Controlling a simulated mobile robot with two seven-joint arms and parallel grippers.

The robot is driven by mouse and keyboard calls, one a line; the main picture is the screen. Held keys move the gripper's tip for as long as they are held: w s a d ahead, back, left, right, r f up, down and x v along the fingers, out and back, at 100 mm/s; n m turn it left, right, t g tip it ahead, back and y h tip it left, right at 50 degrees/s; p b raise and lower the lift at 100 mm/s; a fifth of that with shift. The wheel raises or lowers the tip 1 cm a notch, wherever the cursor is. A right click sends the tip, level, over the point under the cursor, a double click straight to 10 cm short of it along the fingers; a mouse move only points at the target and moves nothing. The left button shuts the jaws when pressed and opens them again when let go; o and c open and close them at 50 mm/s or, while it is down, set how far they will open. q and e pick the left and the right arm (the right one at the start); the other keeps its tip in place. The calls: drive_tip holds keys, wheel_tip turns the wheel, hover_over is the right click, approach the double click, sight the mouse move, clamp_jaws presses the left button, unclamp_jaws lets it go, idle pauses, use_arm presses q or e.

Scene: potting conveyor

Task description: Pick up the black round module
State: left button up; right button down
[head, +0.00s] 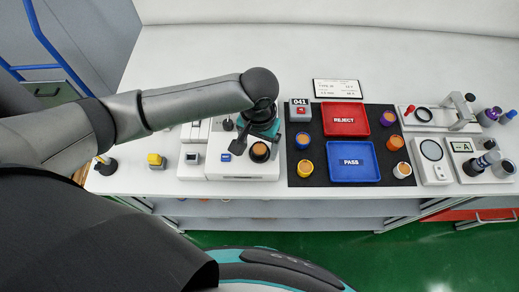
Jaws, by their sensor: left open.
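The black round module (260,152) has an orange-brown top and a dark rim. It sits on the front right of a white fixture in the middle of the bench. My left gripper (249,142) hangs just above and behind it, slightly to its left, with open jaws. A dark finger shows to the left of the module. The wrist hides part of the gripper and the fixture behind, and I cannot tell whether a finger touches the module. My right gripper is out of view.
Right of the fixture, a dark mat (320,180) carries a red REJECT tray (346,132), a blue PASS tray (352,176) and several coloured round modules. Instruments crowd the right end. The bench behind is mostly clear.

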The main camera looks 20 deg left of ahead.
use_arm(q)
clamp_jaws()
idle(0.6)
